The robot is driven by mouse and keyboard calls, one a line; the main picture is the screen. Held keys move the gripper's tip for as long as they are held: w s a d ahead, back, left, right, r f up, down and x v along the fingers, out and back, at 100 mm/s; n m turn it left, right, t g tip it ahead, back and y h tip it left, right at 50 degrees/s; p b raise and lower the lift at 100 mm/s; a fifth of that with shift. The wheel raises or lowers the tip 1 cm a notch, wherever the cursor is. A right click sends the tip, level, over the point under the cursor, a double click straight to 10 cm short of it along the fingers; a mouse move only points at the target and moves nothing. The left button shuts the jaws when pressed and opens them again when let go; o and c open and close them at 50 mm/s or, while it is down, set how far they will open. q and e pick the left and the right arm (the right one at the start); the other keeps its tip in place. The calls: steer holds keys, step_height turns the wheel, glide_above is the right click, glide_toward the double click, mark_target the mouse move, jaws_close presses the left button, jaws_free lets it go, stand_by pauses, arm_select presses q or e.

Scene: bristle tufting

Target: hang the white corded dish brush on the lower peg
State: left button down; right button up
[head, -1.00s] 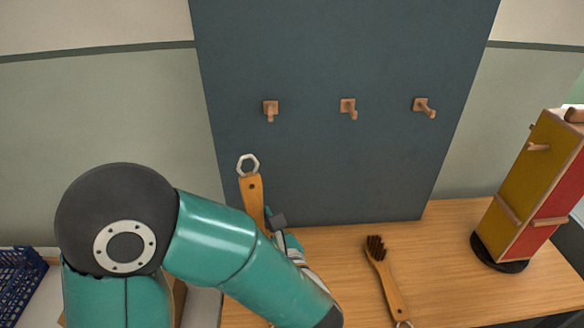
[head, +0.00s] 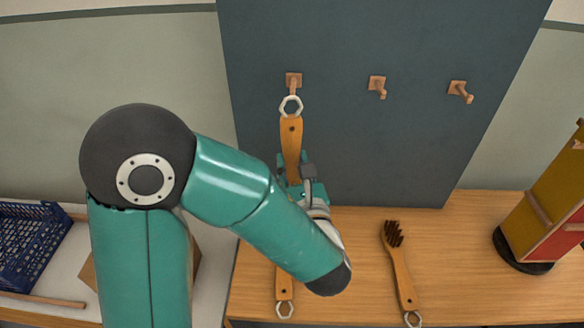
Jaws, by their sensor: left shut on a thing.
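My left gripper (head: 298,178) is shut on a brush with an orange wooden handle (head: 291,137), held upright in front of the dark board. A whitish hexagonal loop (head: 290,106) is at the handle's top. The loop shows just below the tip of the board's left peg (head: 293,80); I cannot tell whether they touch. The brush's bristle end is hidden behind my gripper and arm. The board also has a middle peg (head: 377,85) and a right peg (head: 459,90), at similar height. I cannot tell which peg is the lower one. My right gripper is out of view.
A dark-bristled brush (head: 400,268) lies on the wooden table (head: 460,235). Another handle with a pale loop (head: 284,292) lies partly hidden under my arm. A yellow and red stand (head: 548,205) on a dark round base is at right. A blue crate (head: 28,240) is at left.

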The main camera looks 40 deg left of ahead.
arm_select(q)
steer(key=shift+w+a+f, duration=0.25)
steer(key=shift+w+a, duration=0.45)
steer(key=shift+w, duration=0.35)
steer(key=shift+w+a+f, duration=0.2)
steer(key=shift+w+a, duration=0.45)
steer(key=shift+w, duration=0.35)
steer(key=shift+w+a+f, duration=0.25)
steer(key=shift+w+a, duration=0.45)
steer(key=shift+w, duration=0.35)
steer(key=c, duration=0.7)
jaws_free()
steer(key=shift+w, duration=0.1)
steer(key=shift+d, duration=0.1)
steer(key=shift+b+v, duration=0.8)
steer(key=shift+v, duration=2.6)
